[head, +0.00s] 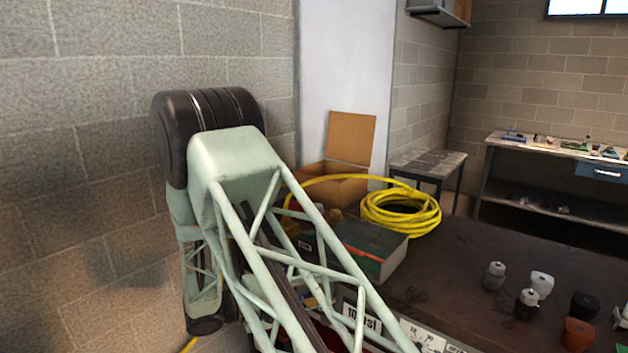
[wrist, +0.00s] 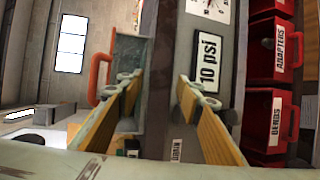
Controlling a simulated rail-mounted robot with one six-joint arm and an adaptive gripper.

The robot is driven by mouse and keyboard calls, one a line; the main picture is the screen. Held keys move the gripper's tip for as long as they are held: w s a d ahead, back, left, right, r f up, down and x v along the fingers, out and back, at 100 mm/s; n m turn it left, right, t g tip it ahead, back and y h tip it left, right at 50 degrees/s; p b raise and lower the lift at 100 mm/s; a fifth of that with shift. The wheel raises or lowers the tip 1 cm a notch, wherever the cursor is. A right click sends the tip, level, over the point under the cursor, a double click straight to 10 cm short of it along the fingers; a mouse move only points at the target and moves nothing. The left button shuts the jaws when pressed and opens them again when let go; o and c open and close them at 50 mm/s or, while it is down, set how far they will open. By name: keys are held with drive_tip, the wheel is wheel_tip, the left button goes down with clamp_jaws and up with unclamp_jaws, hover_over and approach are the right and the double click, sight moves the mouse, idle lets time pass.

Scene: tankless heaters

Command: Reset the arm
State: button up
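My gripper (wrist: 157,84) shows in the wrist view as two fingers with tan inner pads, spread apart with a clear gap. It is open and nothing is between the fingertips. Beyond the gap is a grey panel, seen sideways, with a "10 psi" label (wrist: 209,62). In the head view my arm rises from the lower middle and bends beside the block wall; the gripper itself is hidden there.
Red bins (wrist: 268,124) stand at the right in the wrist view. In the head view, a dark table (head: 455,285) holds a coiled yellow hose (head: 425,222), a green-grey box (head: 368,262) and several small fittings. A cardboard box (head: 330,186) stands behind. The block wall (head: 80,200) is close to my arm.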

drive_tip(key=s+d+r+m+g+y, duration=0.35)
drive_tip(key=s+d+r+g, duration=0.35)
drive_tip(key=s+d+r, duration=0.9)
drive_tip(key=s+d+r+m+g+y, duration=0.1)
drive_tip(key=s+d+r+y, duration=0.15)
drive_tip(key=s, duration=0.35)
drive_tip(key=s+d+r+m+y, duration=0.1)
drive_tip(key=s+d+r, duration=0.2)
drive_tip(key=s, duration=0.3)
drive_tip(key=s+a+r+t+y, duration=0.2)
drive_tip(key=s+r+y, duration=0.1)
drive_tip(key=s, duration=0.6)
drive_tip(key=s+a+r+t+y, duration=0.2)
drive_tip(key=s+r+y, duration=0.1)
drive_tip(key=s, duration=0.6)
drive_tip(key=shift+s+m+t+y, duration=0.3)
drive_tip(key=shift+s+m+y, duration=0.1)
drive_tip(key=shift+y, duration=0.1)
drive_tip(key=shift+o, duration=0.7)
drive_tip(key=shift+r, duration=0.1)
idle(0.4)
